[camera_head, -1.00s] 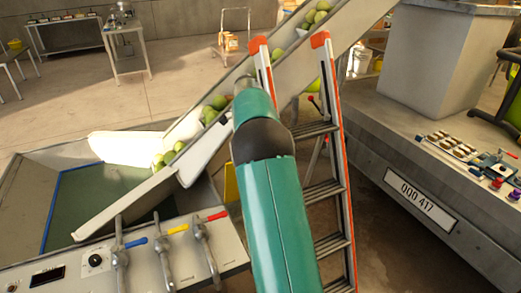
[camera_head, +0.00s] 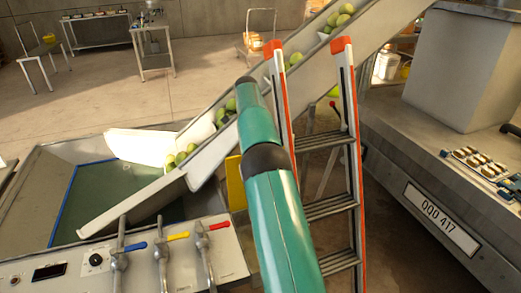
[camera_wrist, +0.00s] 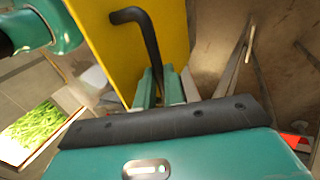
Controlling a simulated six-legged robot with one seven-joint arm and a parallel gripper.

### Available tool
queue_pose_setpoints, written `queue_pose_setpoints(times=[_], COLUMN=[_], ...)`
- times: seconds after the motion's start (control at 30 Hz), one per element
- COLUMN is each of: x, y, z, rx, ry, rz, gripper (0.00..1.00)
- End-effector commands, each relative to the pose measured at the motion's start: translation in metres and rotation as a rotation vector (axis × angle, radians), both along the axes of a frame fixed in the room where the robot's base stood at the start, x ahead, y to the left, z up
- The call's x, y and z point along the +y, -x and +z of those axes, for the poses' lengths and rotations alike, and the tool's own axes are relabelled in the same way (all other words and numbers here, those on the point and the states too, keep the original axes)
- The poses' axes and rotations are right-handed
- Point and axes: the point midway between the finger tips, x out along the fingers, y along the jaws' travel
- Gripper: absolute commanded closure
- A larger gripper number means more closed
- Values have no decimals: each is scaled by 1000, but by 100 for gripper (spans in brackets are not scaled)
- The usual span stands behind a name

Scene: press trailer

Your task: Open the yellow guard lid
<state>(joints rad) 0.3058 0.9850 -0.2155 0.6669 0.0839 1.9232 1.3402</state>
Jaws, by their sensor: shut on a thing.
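The yellow guard lid (camera_wrist: 128,52) fills the upper middle of the wrist view as a tilted flat panel. A bent black handle (camera_wrist: 148,32) stands out from it. My gripper (camera_wrist: 160,84) is shut on the lower end of this handle, with its teal fingers on both sides. In the head view, a yellow panel (camera_head: 236,182) shows beside the conveyor, partly covered by my teal arm. My gripper is hidden behind the arm in that view. How far the lid is open cannot be told.
A stepladder with orange rails (camera_head: 345,130) stands close to the right of my arm. The inclined conveyor (camera_head: 205,160) carries green fruit. A control panel with levers (camera_head: 150,262) is at the front left. A trailer (camera_head: 420,150) stands at the right.

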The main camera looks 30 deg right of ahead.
Motion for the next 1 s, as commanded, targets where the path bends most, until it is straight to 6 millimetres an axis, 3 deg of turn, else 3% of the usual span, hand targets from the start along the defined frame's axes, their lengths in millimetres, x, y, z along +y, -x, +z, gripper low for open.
queue_pose_setpoints(times=[0.77,0.8,0.87,0.9,1.0], x=[6,6,5,5,5], y=[-5,-5,-5,-5,-5], z=[-5,-4,-4,-4,-3], rx=[41,41,40,40,38], ry=[-8,-8,-7,-7,-7], rz=[-1,-1,-1,-1,-1], gripper=[100,84,72,68,68])
